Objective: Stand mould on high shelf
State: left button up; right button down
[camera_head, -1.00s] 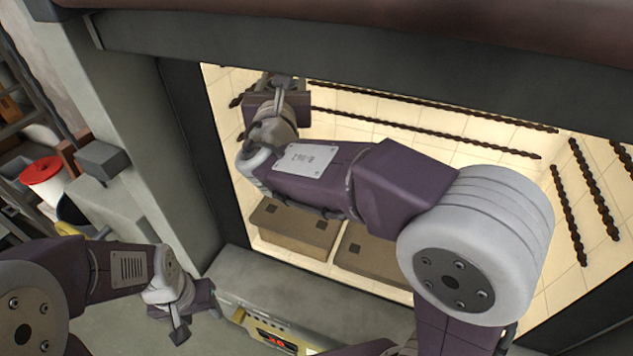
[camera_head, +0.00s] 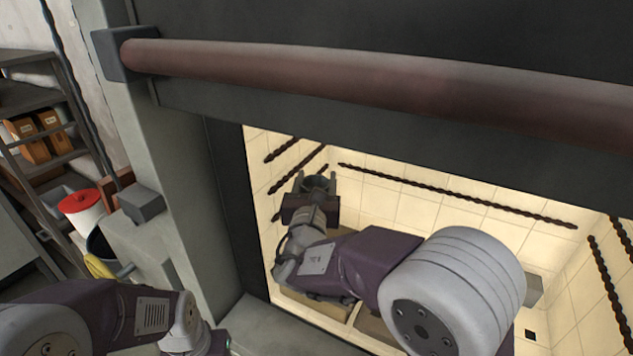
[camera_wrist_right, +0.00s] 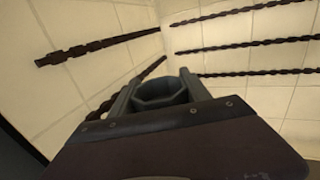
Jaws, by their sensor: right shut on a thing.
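My right gripper (camera_head: 316,186) is inside the lit chamber, near its back left corner and above the floor. It is shut on the mould (camera_head: 318,181), a small grey hollow piece, partly hidden by the gripper. In the right wrist view the mould (camera_wrist_right: 162,93) shows an open, faceted rim between the two fingers of the right gripper (camera_wrist_right: 160,92). Tan blocks (camera_head: 312,304) lie low in the chamber, partly behind my right arm. I cannot tell which surface is the high shelf. My left gripper (camera_head: 218,343) is at the bottom edge, mostly cut off, outside the chamber.
Dark twisted rods (camera_head: 455,195) run along the pale tiled walls. A thick reddish bar (camera_head: 370,78) and grey lintel (camera_head: 400,125) cross above the opening. A grey post (camera_head: 165,210) bounds it at left. A red-lidded white container (camera_head: 82,210) stands further left.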

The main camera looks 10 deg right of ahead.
jog(key=shift+w+f, duration=0.15)
jog(key=shift+f, duration=0.15)
jog(key=c, duration=0.6)
grip_release()
jog(key=shift+o, duration=0.5)
jog(key=shift+s+a, duration=0.1)
jog(key=shift+s, duration=0.2)
jog(key=s+a+b, duration=0.2)
jog(key=s+b, duration=0.2)
jog(key=s, duration=0.7)
jog(key=shift+s, duration=0.2)
